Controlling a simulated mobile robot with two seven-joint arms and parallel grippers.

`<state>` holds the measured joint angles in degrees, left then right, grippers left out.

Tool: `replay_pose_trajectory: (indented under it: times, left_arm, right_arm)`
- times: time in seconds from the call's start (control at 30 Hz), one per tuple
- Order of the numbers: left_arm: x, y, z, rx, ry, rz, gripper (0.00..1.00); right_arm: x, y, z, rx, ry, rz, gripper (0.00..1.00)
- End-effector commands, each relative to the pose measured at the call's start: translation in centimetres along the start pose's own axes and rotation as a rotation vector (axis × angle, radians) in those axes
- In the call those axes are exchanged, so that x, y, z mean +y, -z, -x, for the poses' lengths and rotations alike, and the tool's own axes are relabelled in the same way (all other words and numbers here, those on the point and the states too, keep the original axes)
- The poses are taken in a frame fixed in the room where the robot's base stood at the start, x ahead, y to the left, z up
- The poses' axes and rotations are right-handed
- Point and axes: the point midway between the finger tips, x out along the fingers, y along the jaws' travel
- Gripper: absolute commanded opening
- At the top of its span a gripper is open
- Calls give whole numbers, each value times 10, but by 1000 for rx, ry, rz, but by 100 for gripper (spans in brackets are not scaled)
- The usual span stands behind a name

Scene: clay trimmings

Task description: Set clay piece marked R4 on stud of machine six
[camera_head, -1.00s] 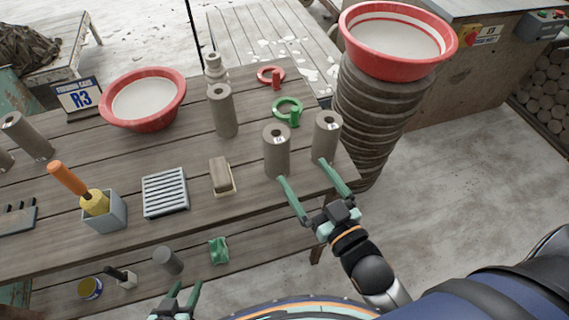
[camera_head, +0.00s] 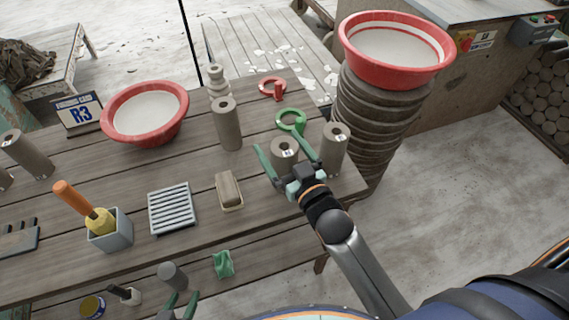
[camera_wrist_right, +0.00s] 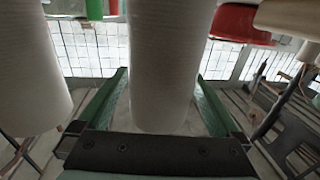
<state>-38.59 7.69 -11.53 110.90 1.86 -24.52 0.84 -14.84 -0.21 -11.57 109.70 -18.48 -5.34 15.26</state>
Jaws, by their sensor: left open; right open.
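Several grey clay cylinders with a hole and a small label on top stand on the wooden table. One clay cylinder (camera_head: 285,147) stands between the fingers of my right gripper (camera_head: 288,158), which is open; its label is too small to read. It also fills the middle of the right wrist view (camera_wrist_right: 168,65), with a green finger on each side. A second labelled cylinder (camera_head: 335,150) stands close to the right, and a third (camera_head: 228,122) behind to the left. My left gripper (camera_head: 178,304) is low at the bottom edge, open and partly cut off. No machine six stud is identifiable.
A tall stack (camera_head: 372,115) bearing another red bowl (camera_head: 397,50) rises beyond the table's right end.

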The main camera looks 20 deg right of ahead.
Motion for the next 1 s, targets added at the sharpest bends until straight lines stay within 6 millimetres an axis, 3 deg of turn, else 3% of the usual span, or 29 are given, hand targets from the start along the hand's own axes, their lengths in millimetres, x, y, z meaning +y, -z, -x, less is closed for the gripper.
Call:
replay_pose_trajectory:
  times: [0.13,0.37,1.0]
  left_arm:
    - [0,0,0,0,1,0,50]
    - [-1,2,-1,5,1,-1,50]
    - [0,6,-1,10,0,-2,50]
  right_arm:
    - [0,0,-11,-1,0,0,100]
    - [0,0,-12,-1,0,-1,100]
    - [0,0,-11,-1,0,0,29]
